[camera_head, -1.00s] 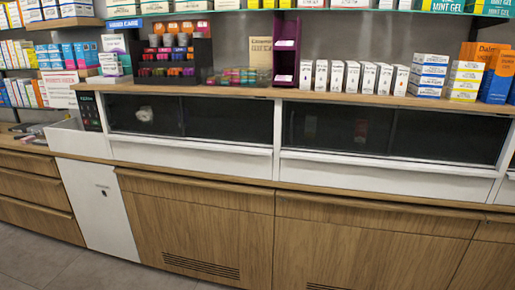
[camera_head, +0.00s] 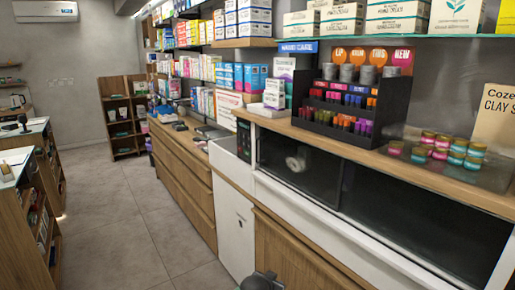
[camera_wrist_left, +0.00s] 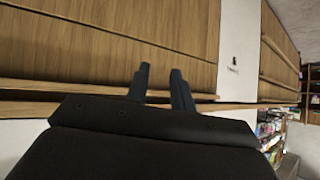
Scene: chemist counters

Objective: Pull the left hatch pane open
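The hatch is a long dark glass front below the wooden counter top. Its left pane (camera_head: 292,162) is dark, with a pale round thing showing behind it. The right pane (camera_head: 420,222) runs on to the right, and the two meet at a thin upright edge. The left pane looks closed. My left gripper (camera_wrist_left: 160,69) shows in the left wrist view with its two dark fingers apart and nothing between them. It is in front of the wooden cabinet fronts and touches no pane that I can see. My right gripper is not in view.
A black make-up display (camera_head: 340,105) and a tray of small jars (camera_head: 440,165) stand on the counter above the hatch. A white cabinet door (camera_head: 233,225) is left of the wooden cabinets. The grey floor (camera_head: 130,210) is clear between the counter and the left shelves.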

